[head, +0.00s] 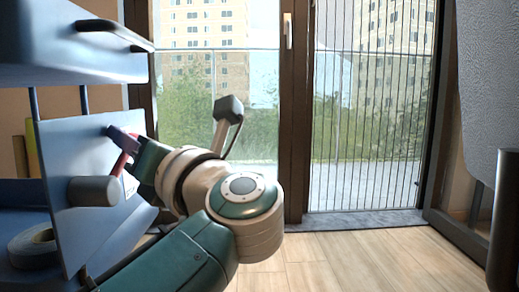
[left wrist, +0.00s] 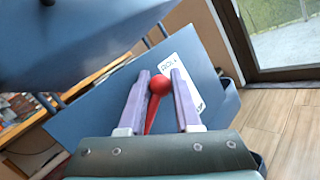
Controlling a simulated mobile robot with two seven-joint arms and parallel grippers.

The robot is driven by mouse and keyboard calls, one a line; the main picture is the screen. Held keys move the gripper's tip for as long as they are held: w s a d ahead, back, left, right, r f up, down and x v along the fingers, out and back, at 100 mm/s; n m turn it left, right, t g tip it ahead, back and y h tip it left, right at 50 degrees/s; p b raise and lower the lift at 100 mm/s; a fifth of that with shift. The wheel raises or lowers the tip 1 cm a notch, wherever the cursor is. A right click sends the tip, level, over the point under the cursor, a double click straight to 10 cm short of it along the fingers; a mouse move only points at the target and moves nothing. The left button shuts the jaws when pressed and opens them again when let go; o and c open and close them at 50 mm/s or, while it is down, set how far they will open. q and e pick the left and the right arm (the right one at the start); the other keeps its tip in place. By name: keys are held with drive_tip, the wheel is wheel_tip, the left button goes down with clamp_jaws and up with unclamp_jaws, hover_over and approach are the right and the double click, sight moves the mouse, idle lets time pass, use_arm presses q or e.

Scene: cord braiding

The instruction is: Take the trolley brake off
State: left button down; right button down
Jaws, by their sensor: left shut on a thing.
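The blue trolley (head: 75,235) stands at the left of the head view, with a side panel facing my arm. On this panel is a red brake lever (head: 122,162), partly hidden by my gripper. In the left wrist view the lever shows as a red ball knob (left wrist: 160,84) on a red stem, beside a white label (left wrist: 182,82) with dark lettering. My left gripper (head: 122,140) is at the panel, its purple fingers (left wrist: 157,95) shut on the lever, one on each side of the stem. My right gripper is in neither view.
A grey cylinder (head: 94,191) sticks out from the trolley's panel below the gripper. A grey roll (head: 34,247) lies on the lower shelf. A dark handle (head: 115,33) is on the upper part. Wooden floor (head: 345,262) before the glass door is clear.

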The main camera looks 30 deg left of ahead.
use_arm(q)
drive_tip(key=shift+a+r, duration=0.2)
drive_tip(key=shift+a, duration=0.2)
drive_tip(key=c, duration=1)
unclamp_jaws()
drive_tip(key=shift+s+a, duration=0.1)
drive_tip(key=o, duration=0.4)
drive_tip(key=shift+d, duration=0.4)
drive_tip(key=shift+a, duration=0.1)
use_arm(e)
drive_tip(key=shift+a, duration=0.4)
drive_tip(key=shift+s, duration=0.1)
use_arm(q)
drive_tip(key=p+v, duration=0.2)
drive_tip(key=v, duration=0.8)
drive_tip(key=shift+f, duration=0.15)
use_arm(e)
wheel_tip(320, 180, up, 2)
